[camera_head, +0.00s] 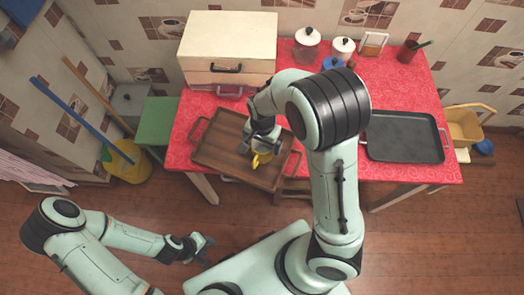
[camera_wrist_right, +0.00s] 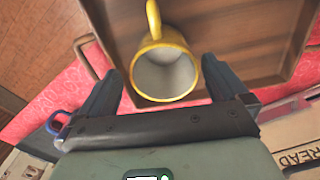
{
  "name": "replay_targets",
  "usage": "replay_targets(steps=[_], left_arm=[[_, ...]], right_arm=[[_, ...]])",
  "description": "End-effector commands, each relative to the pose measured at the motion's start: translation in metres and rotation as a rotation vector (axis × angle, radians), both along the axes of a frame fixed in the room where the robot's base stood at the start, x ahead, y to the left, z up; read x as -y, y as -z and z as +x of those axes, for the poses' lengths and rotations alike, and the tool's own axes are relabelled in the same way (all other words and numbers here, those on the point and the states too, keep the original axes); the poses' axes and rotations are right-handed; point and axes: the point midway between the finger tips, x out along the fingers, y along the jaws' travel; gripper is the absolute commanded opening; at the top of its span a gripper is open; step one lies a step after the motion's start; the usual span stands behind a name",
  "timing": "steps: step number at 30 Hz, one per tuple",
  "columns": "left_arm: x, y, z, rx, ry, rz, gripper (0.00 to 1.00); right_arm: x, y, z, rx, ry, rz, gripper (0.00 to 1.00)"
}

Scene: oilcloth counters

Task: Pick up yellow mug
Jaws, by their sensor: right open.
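The yellow mug (camera_head: 257,160) stands on the brown wooden tray (camera_head: 215,150), mostly hidden under my right gripper in the head view. In the right wrist view the mug (camera_wrist_right: 165,72) shows its pale inside and yellow rim, with its handle pointing up in the picture, away from the palm. My right gripper (camera_wrist_right: 166,78) is open, with one finger on either side of the mug; I cannot tell whether either finger touches it. In the head view my right gripper (camera_head: 262,140) is over the tray. My left gripper (camera_head: 206,250) is open and empty, away from the table.
The tray lies on a red-covered table (camera_head: 400,90). A cream drawer box (camera_head: 228,40) stands behind it. A black pan (camera_head: 405,137) lies to the right. White canisters (camera_head: 307,48) stand at the back. A green stool (camera_head: 157,122) is left of the table.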

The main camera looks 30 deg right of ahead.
Motion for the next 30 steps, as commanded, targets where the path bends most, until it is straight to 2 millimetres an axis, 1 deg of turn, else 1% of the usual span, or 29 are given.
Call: replay_targets(steps=[6, 9, 12, 19, 20, 21, 23, 24, 30], left_arm=[[0.000, 0.010, -0.008, -0.009, 0.001, 0.000, 0.38], [0.000, 0.014, -0.011, -0.012, 0.000, 0.000, 0.38], [0.000, 0.015, -0.012, -0.013, 0.000, 0.000, 0.38], [0.000, 0.014, -0.012, -0.012, 0.000, 0.000, 0.38], [0.000, 0.014, -0.012, -0.012, 0.000, 0.000, 0.38], [0.000, 0.014, -0.012, -0.012, 0.000, 0.000, 0.38], [0.000, 0.014, -0.012, -0.012, 0.000, 0.000, 0.38], [0.000, 0.014, -0.012, -0.012, 0.000, 0.000, 0.38], [0.000, 0.014, -0.012, -0.012, 0.000, 0.000, 0.38]], right_arm=[[0.000, 0.033, 0.001, -0.005, 0.001, -0.003, 1.00], [0.000, 0.045, 0.001, -0.005, 0.001, -0.001, 1.00], [0.000, 0.050, 0.002, -0.001, 0.000, 0.000, 1.00], [-0.001, 0.049, 0.003, 0.001, -0.001, 0.001, 1.00], [-0.001, 0.049, 0.003, 0.000, -0.001, 0.000, 0.90], [-0.001, 0.049, 0.003, 0.000, -0.001, 0.000, 0.77], [-0.001, 0.049, 0.003, 0.000, -0.001, 0.000, 0.58], [-0.001, 0.049, 0.003, 0.000, -0.001, 0.000, 0.45], [-0.001, 0.049, 0.003, 0.001, -0.001, 0.001, 0.44]])
